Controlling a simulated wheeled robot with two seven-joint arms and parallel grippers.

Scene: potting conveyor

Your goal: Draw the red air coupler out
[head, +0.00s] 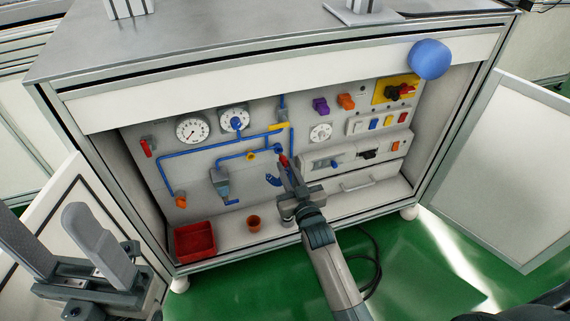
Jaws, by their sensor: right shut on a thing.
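The red air coupler (283,160) shows as a small red piece at the middle of the panel, below a blue fitting. My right gripper (286,168) reaches up to it from below and is shut on it; the fingers hide part of it. I cannot tell whether the coupler still sits in its socket. My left gripper (70,228) is at the lower left, away from the panel, with its fingers apart and nothing between them.
Blue pipes (200,149), dials (193,130) and switches surround the coupler. Open doors (505,165) flank the cabinet. A blue ball-like object (430,59) is at the upper right.

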